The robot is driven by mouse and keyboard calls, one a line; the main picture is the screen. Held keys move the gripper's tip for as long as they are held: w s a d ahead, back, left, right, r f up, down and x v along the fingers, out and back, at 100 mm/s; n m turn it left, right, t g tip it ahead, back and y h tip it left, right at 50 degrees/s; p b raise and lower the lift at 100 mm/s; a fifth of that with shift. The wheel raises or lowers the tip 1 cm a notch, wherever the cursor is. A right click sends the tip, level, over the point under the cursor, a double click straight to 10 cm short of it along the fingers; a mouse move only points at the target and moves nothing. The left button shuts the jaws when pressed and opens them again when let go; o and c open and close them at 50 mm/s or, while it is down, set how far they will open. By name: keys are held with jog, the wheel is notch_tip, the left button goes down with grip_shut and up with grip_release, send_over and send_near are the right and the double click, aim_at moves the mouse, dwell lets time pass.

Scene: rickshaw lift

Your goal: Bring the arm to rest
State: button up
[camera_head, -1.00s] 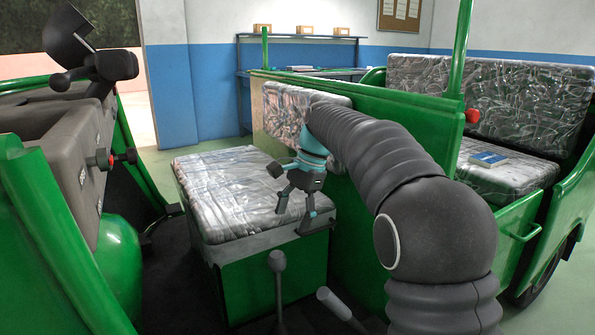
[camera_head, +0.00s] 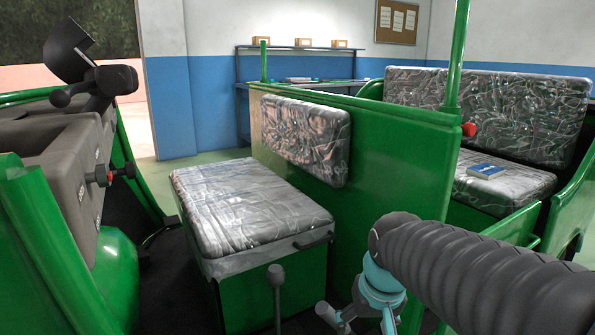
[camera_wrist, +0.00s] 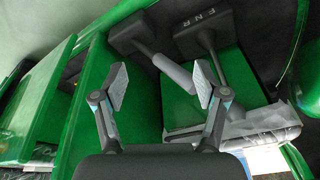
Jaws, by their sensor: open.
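My gripper (camera_head: 362,322) is at the lower edge of the head view, right of the driver's seat, with its lower part cut off by the frame. In the wrist view my gripper (camera_wrist: 160,84) is open, its two fingers wide apart, with nothing held between them. My arm comes in from the right side of the head view, bent down to the gripper. In the wrist view a lever with a light grey grip (camera_wrist: 174,73) shows beyond the fingers, apart from them as far as I can tell.
The plastic-wrapped driver's seat (camera_head: 245,200) stands left of my arm, with a gear lever (camera_head: 276,285) before it. A green partition (camera_head: 395,165) rises behind. A blue book (camera_head: 486,170) lies on the rear seat (camera_head: 510,185). The dashboard (camera_head: 70,160) is at the left.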

jog(key=s+d+r+t, duration=0.1)
jog(key=s+d, duration=0.3)
jog(key=s, duration=0.6)
jog(key=shift+s+r+t+h, duration=0.2)
jog(key=shift+s+t+h, duration=0.15)
jog(key=shift+t, duration=0.45)
